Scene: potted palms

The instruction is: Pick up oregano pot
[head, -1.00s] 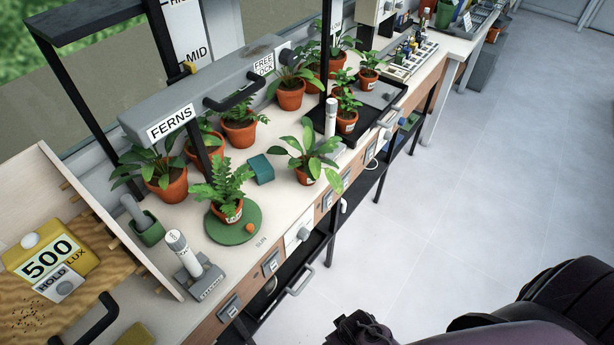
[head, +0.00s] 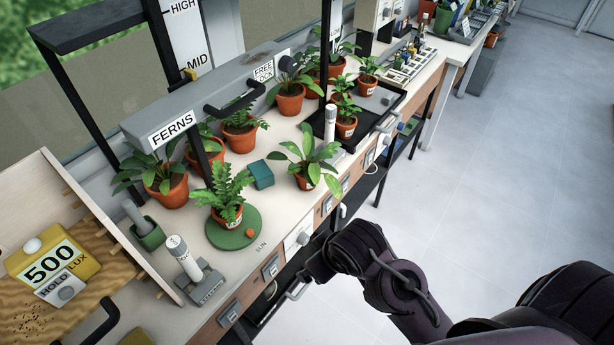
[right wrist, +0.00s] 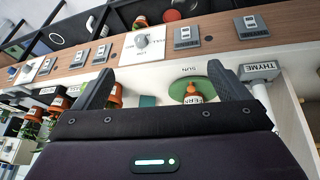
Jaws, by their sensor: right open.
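Several orange pots with green plants stand on the bench, and I cannot read which one is the oregano pot. A small leafy pot (head: 346,128) stands in the black tray (head: 376,128), and another (head: 366,77) stands behind it. A broad-leaved pot (head: 306,180) stands near the front edge. A ferny pot (head: 229,216) stands on a round green disc (head: 240,240). My right gripper (head: 314,264) is low in front of the bench, apart from the pots. In the right wrist view its two fingers (right wrist: 163,80) are spread with nothing between them. My left gripper is out of view.
Grey bars and black posts (head: 329,50) rise over the bench. A grey stand (head: 202,287) with a white cylinder and a wooden box (head: 105,215) stand at the left. The floor at right (head: 490,170) is clear.

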